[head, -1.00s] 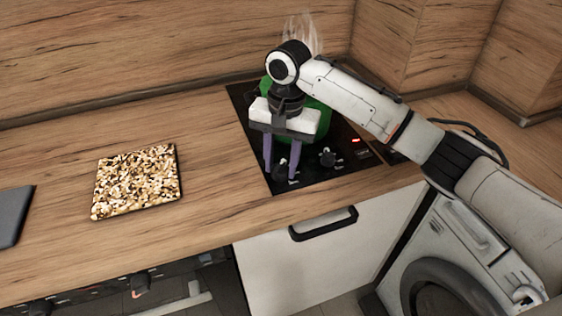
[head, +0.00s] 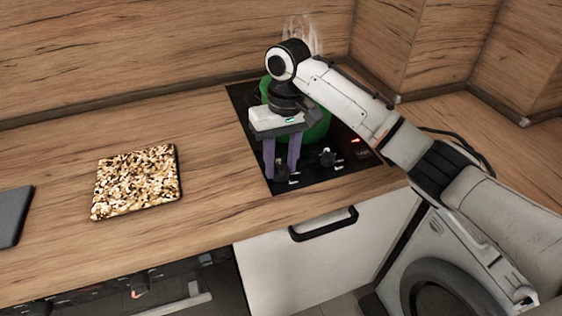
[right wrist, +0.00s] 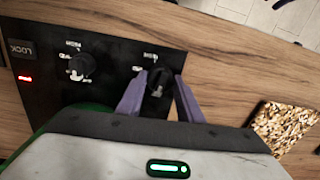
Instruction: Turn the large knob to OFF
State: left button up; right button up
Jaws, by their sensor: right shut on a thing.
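The black hob (head: 318,180) has two dark knobs along its front edge. My right gripper (head: 281,176) points down over the left one, with a purple finger on each side. In the right wrist view the gripper (right wrist: 159,77) is shut on this knob (right wrist: 157,84), whose labels show but are too small to read. The other knob (head: 327,157) stands apart to the right; it is also in the right wrist view (right wrist: 80,66). I cannot tell for sure which knob is larger. My left gripper is not in view.
A green pot (head: 318,121) with steam above it stands on the hob behind my gripper. A red light (head: 355,140) glows beside a LOCK label (right wrist: 21,47). A speckled board (head: 136,181) lies on the counter at left, with bare wood around it.

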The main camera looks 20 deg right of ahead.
jog(key=shift+r+n, duration=0.1)
jog(key=shift+n, duration=0.5)
jog(key=shift+w, duration=0.1)
jog(key=o, duration=1.1)
jog(key=shift+c, duration=0.2)
notch_tip(320, 180, up, 10)
jog(key=shift+d+r, duration=0.15)
jog(key=shift+d, duration=0.15)
